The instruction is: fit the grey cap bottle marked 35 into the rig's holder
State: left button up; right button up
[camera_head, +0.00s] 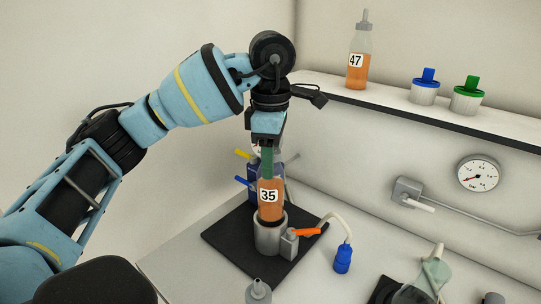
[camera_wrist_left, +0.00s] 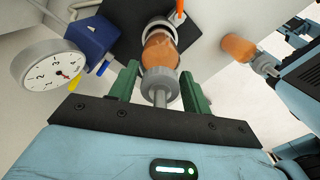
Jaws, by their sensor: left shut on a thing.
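The bottle marked 35 (camera_head: 270,198) has orange juice and stands upright under my left gripper (camera_head: 267,160), whose green fingers are shut on its top. In the left wrist view its grey cap (camera_wrist_left: 160,84) is between the fingers (camera_wrist_left: 160,95). The rig's grey holder (camera_head: 267,238) is directly below, on a dark base plate (camera_head: 228,240). The bottle's lower end is at the holder's mouth and its bottom is hidden by the rim; how deep it sits I cannot tell. My right gripper is not clearly visible.
An orange lever (camera_head: 305,232) and a hose with a blue end (camera_head: 342,258) are right of the holder. A dark blue body (camera_head: 252,180) stands behind. Another grey-capped bottle (camera_head: 258,292) is in front. The shelf holds bottle 47 (camera_head: 357,62) and two capped containers (camera_head: 424,92).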

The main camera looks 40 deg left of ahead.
aim_at(271, 195)
jog(key=shift+w+d+r, duration=0.1)
jog(key=shift+d+r, duration=0.05)
